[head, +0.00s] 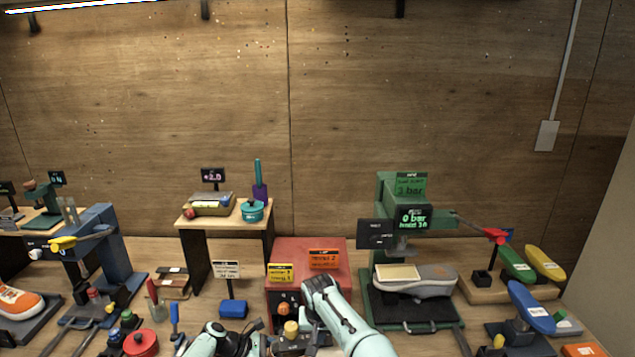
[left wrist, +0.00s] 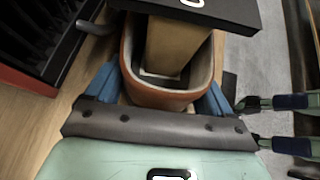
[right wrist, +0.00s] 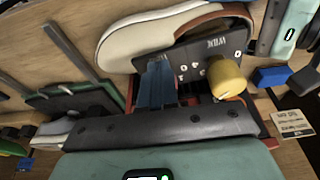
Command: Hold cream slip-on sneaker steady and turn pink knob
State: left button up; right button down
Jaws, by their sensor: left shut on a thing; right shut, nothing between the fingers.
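The cream slip-on sneaker (right wrist: 165,32) lies across the top of the right wrist view, behind a dark lettered panel (right wrist: 200,58). In the left wrist view its brown heel end (left wrist: 168,92), around a tan block, sits between the blue fingers of my left gripper (left wrist: 160,100), which is shut on it. My right gripper (right wrist: 157,82) is shut and empty, its blue fingertips at the panel, left of a yellow knob (right wrist: 227,78). I cannot tell whether they touch the panel. I make out no pink knob. In the head view my arms largely hide the sneaker.
A red cabinet (head: 308,258) with yellow and orange labels stands behind my right arm. A green press (head: 392,210) with a grey shoe (head: 425,283) is to its right. The bench is crowded.

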jog(key=shift+w, duration=0.25)
pick_arm(q)
jog(key=shift+s, duration=0.1)
pick_arm(e)
jog(key=shift+a, duration=0.1)
dwell(0.6)
pick_arm(q)
jog(key=shift+d, duration=0.1)
pick_arm(e)
jog(key=shift+s, duration=0.1)
jog(key=w+v, duration=0.1)
jog(key=v, duration=0.5)
dwell(0.3)
jog(key=shift+s+r, duration=0.1)
jog(key=shift+r, duration=0.05)
pick_arm(q)
jog(key=o, duration=1.1)
jog(key=v, duration=1.2)
jog(key=shift+w+a, duration=0.2)
